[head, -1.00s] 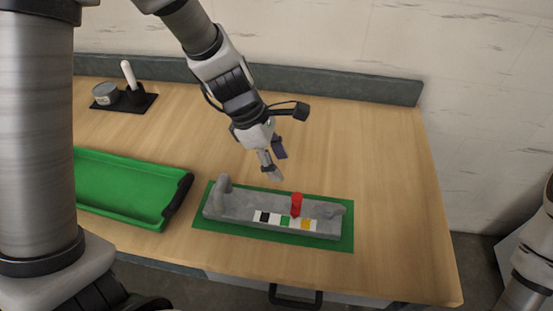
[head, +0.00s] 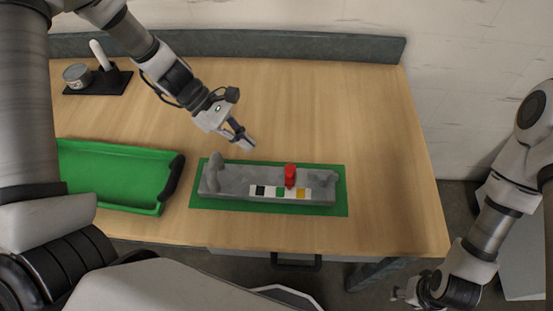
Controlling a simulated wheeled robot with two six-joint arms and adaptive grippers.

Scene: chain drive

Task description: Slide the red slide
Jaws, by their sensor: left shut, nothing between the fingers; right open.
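The red slide (head: 290,175) stands upright on the grey rail block (head: 233,180), right of its middle. A label strip with black, green and yellow squares (head: 280,193) runs along the block's front. The red slide is between the green and yellow squares, nearer the green. The block lies on a green mat (head: 340,205). My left gripper (head: 249,145) is shut and empty, above the table behind the block, up and left of the slide and apart from it. My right gripper (head: 398,294) is open and empty, low beyond the table's front edge.
A green tray (head: 115,175) with dark handles lies left of the mat. A grey can (head: 77,76) and a white-handled tool (head: 99,53) stand on a black base at the back left. The table (head: 375,130) is clear right of the block. A low rim runs behind.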

